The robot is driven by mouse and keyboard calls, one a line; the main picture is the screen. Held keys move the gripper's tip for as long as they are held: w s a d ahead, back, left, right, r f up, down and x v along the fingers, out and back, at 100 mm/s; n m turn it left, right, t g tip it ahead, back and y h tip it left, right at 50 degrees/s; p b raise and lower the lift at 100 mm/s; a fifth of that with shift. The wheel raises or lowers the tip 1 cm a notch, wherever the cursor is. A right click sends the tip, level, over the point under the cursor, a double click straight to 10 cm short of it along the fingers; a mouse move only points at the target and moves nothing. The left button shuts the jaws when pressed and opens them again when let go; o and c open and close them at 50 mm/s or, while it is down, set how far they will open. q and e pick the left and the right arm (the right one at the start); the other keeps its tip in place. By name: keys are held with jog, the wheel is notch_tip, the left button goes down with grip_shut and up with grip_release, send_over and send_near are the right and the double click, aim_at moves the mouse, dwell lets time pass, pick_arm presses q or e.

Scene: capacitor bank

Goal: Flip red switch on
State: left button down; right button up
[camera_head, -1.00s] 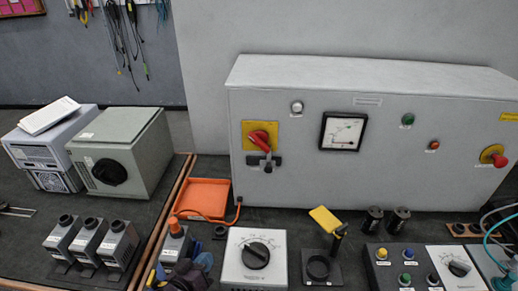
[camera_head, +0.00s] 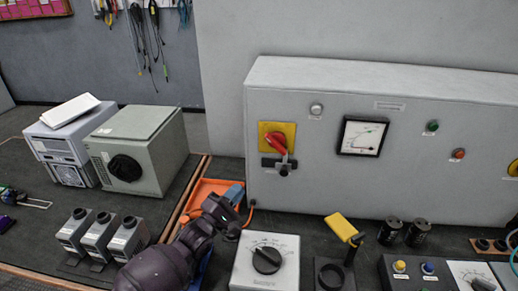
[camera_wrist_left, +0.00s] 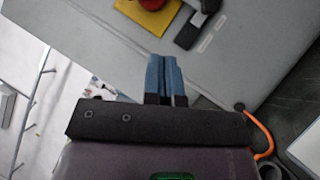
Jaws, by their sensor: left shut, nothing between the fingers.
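The red switch (camera_head: 276,140) is a rotary handle on a yellow plate (camera_head: 288,129) at the left of the grey cabinet's front. Its handle slants down to the right, with a black latch piece below it. In the left wrist view the yellow plate (camera_wrist_left: 152,19) is at the top, with the red switch (camera_wrist_left: 153,3) cut off by the edge. My left gripper (camera_head: 236,192) is below and left of the switch, near the cabinet's lower left corner and apart from the switch. Its blue fingers (camera_wrist_left: 164,72) are together and empty. My right gripper is out of view.
An orange tray (camera_head: 203,188) with an orange cable lies behind my left gripper. A dial box (camera_head: 265,262), a yellow-topped tool (camera_head: 341,226) and black cylinders (camera_head: 418,232) stand before the cabinet (camera_head: 390,188). A green-grey box (camera_head: 143,150) is at left.

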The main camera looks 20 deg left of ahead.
aim_at(276, 143)
pick_arm(q)
jog(key=shift+w+a+r+n+t+h, duration=0.15)
jog(key=shift+w+r+n+t+h, duration=0.1)
jog(key=shift+w+r+n, duration=0.35)
jog(key=shift+w+a+r+n+t+h, duration=0.15)
jog(key=shift+w+r+n+h, duration=0.25)
jog(key=shift+r, duration=0.25)
jog(key=shift+w+a+r+n+t+h, duration=0.2)
jog(key=shift+w+r+n, duration=0.25)
jog(key=shift+r+n, duration=0.2)
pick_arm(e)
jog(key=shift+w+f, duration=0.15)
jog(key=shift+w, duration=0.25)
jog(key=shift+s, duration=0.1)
pick_arm(q)
jog(key=x, duration=1)
jog(key=shift+p, duration=0.4)
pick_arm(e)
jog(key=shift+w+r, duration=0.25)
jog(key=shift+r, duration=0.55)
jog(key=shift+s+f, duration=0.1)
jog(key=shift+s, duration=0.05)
